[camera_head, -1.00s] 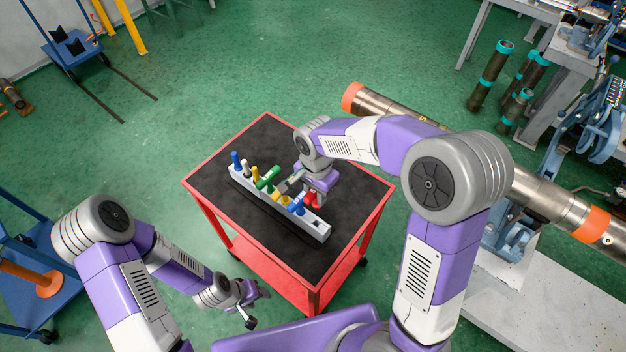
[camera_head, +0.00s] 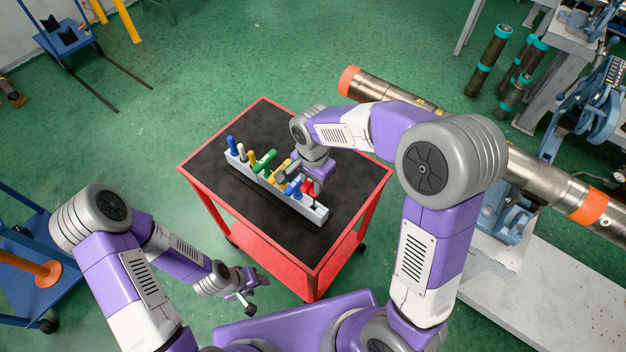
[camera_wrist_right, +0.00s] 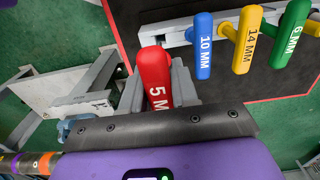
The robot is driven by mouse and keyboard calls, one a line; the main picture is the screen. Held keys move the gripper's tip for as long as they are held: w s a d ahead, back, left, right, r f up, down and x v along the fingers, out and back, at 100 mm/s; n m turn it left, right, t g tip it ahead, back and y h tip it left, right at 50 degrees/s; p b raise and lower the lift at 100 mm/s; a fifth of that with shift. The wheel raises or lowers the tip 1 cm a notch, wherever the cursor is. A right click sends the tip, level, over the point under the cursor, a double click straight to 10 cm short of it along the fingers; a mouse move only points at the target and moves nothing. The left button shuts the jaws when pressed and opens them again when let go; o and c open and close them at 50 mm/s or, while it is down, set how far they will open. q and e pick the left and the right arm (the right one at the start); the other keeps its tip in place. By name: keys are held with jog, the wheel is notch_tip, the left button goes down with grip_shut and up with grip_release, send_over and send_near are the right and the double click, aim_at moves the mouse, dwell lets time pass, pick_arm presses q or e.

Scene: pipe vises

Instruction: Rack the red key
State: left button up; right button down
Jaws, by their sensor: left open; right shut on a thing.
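The red key (camera_wrist_right: 157,78), marked 5 M with the rest hidden, is between the two grey fingers of my right gripper (camera_wrist_right: 160,92), which is shut on its handle. In the head view the red key (camera_head: 309,187) and my right gripper (camera_head: 316,183) are over the right part of the grey rack (camera_head: 318,214). The rack also shows in the wrist view (camera_wrist_right: 178,37). The key's shank is hidden, so I cannot tell whether it touches a slot. My left gripper (camera_head: 246,287) is open and empty, low beside the cart's left front.
The rack carries blue (camera_wrist_right: 204,45), yellow (camera_wrist_right: 248,38) and green (camera_wrist_right: 290,32) keys close to the red one, with more towards its left end. It stands on a red cart (camera_head: 188,172) with a black top. A long pipe (camera_head: 385,92) lies behind my right arm.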

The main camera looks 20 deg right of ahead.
jog(key=shift+f, duration=0.15)
jog(key=shift+f+b, duration=0.45)
jog(key=shift+f, duration=0.05)
jog(key=shift+f+b, duration=2.8)
jog(key=shift+f, duration=0.85)
dwell(2.6)
jog(key=c, duration=0.8)
grip_release()
notch_tip(320, 180, up, 8)
jog(key=shift+f+p, duration=0.2)
jog(key=shift+p, duration=0.7)
